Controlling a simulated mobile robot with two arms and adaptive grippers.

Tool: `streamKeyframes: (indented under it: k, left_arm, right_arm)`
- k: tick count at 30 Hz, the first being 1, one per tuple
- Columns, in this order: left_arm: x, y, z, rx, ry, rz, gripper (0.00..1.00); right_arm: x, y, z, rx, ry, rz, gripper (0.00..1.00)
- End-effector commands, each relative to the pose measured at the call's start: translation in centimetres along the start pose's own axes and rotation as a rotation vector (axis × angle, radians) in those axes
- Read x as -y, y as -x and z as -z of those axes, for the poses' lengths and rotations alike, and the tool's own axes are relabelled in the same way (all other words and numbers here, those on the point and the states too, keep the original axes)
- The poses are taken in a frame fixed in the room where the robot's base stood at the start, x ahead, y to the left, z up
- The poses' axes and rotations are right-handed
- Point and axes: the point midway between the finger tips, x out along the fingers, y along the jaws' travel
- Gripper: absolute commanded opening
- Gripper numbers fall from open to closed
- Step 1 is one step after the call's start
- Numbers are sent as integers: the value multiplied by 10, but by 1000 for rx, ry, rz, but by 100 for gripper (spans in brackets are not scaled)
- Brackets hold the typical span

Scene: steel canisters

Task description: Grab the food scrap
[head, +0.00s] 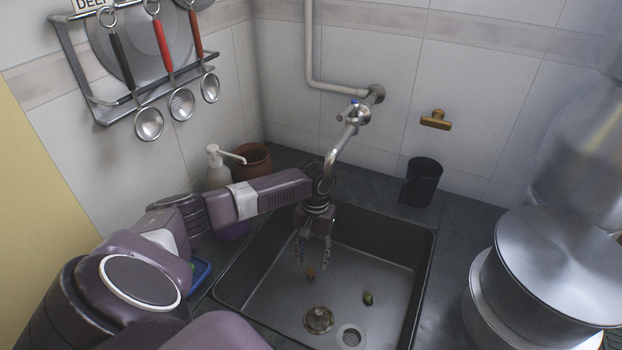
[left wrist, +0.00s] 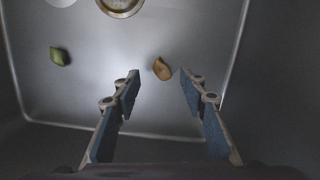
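A small brown food scrap (head: 310,272) lies on the floor of the steel sink (head: 390,290). A green scrap (head: 368,298) lies to its right in the head view. My left gripper (head: 311,268) points down into the sink above the brown scrap. In the left wrist view the open, empty fingers (left wrist: 160,74) frame the brown scrap (left wrist: 162,69) just beyond their tips. The green scrap (left wrist: 59,56) lies off to the left there. My right gripper is not in view.
A round brass-coloured drain piece (head: 318,320) and a perforated strainer (head: 351,336) are at the sink's near end. The sink walls enclose the gripper. A dark cup (head: 422,182), soap bottle (head: 217,168) and brown pot (head: 252,160) stand behind. Large steel canisters (head: 555,265) stand right.

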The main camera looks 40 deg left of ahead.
Motion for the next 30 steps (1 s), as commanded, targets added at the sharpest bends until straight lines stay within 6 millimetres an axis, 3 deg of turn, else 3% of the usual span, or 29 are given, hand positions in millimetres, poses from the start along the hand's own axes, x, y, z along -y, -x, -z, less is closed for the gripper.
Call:
streamKeyframes:
  k: [9, 17, 26, 30]
  left_arm:
    - [2, -42, 2, 0, 1, 0, 39]
    - [2, -44, 2, -2, 1, 0, 39]
    - [2, -44, 2, -2, 1, 0, 8]
    - [2, -44, 2, -2, 1, 0, 8]
  right_arm:
    - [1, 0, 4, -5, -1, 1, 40]
    - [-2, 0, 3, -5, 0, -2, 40]
    - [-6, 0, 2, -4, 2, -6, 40]
    - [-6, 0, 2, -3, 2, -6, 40]
